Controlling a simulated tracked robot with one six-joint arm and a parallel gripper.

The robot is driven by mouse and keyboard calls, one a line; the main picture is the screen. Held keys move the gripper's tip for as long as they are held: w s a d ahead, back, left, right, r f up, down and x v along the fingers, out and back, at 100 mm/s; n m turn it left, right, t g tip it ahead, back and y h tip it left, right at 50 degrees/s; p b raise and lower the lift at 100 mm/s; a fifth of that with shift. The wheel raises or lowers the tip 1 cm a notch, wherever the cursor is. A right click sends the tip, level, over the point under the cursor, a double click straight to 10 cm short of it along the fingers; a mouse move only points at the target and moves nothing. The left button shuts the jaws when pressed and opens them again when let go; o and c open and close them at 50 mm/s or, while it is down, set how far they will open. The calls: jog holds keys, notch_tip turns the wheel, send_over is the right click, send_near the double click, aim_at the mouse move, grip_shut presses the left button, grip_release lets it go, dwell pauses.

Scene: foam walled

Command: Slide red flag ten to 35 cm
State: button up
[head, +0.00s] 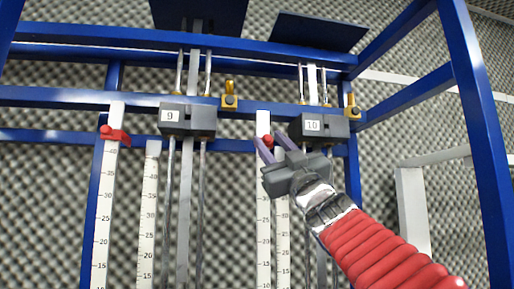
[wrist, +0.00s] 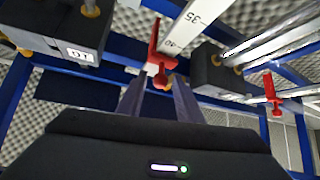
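The red flag of station ten (head: 268,140) sits near the top of its white ruler (head: 263,212). In the wrist view the flag (wrist: 157,56) is on the ruler (wrist: 183,28) just beyond the 40 mark, on the side away from 35. My gripper (head: 266,147) is raised at this flag. In the wrist view the two purple fingers (wrist: 156,88) are apart, with the flag's tab in front of and between their tips. I cannot tell whether either finger touches it. The block labelled 10 (head: 318,127) is just right of the flag.
A second red flag (head: 115,135) is on the far left ruler (head: 105,200), beside the block labelled 9 (head: 187,119). Blue frame beams (head: 140,99) run across behind, with a blue post (head: 478,120) at right. Metal rods (head: 188,210) hang between the rulers.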

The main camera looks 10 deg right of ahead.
grip_shut()
dwell(0.3)
notch_tip(320, 180, down, 10)
dwell(0.8)
jog(key=shift+o, duration=0.9)
grip_release()
jog(key=shift+s, duration=0.1)
